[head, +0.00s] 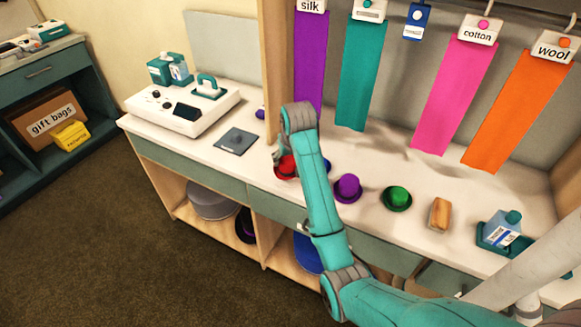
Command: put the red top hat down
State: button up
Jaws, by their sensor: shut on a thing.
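The red top hat (285,168) is at the counter's front part, left of my arm. My gripper (280,158) is shut on the red hat, and my forearm hides part of both. The hat's brim shows low, near the counter surface. I cannot tell whether it touches the counter.
A blue thing (326,166), a purple hat (347,187), a green hat (397,198) and a tan block (440,213) stand to the right. A dark square pad (236,141) and a white machine (183,110) are to the left. Cloth strips hang behind.

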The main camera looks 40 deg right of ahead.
aim_at(288, 167)
jog(key=shift+f, duration=1.95)
jog(key=shift+f, duration=0.15)
jog(key=o, duration=0.9)
